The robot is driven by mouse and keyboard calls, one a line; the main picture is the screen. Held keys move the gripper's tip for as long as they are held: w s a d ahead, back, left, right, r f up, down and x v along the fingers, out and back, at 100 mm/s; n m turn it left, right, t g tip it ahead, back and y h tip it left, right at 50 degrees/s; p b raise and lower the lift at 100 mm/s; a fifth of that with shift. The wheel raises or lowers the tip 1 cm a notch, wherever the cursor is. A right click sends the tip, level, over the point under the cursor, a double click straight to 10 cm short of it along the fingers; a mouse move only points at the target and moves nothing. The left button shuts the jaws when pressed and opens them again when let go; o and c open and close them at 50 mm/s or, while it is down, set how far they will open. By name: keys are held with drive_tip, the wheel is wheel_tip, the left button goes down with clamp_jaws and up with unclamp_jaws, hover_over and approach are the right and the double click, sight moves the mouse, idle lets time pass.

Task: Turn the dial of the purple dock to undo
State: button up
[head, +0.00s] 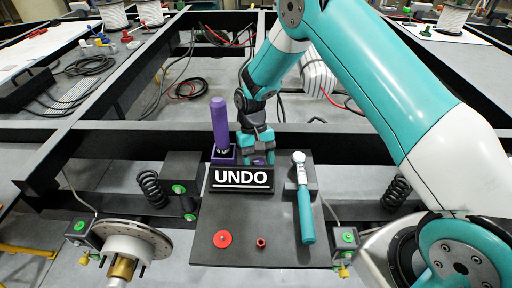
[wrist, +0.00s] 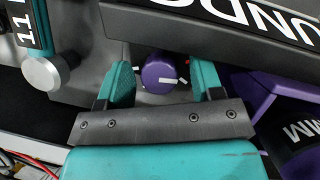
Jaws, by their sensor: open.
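The purple dock (head: 222,155) stands behind the UNDO sign (head: 241,180) and holds an upright purple tool (head: 219,118). In the wrist view the dock's purple dial (wrist: 159,72) has a white pointer line toward the picture's right. My gripper (wrist: 161,66) is open, with one teal finger on each side of the dial. A small gap shows between the dial and each finger, so I see no contact. In the head view my gripper (head: 257,150) is lowered just right of the dock, behind the sign, which partly hides it.
A teal-handled tool (head: 305,212) lies in a holder right of the sign; its silver end (wrist: 42,72) shows in the wrist view.

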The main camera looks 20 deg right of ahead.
drive_tip(key=v, duration=1.7)
drive_tip(key=shift+r, duration=0.2)
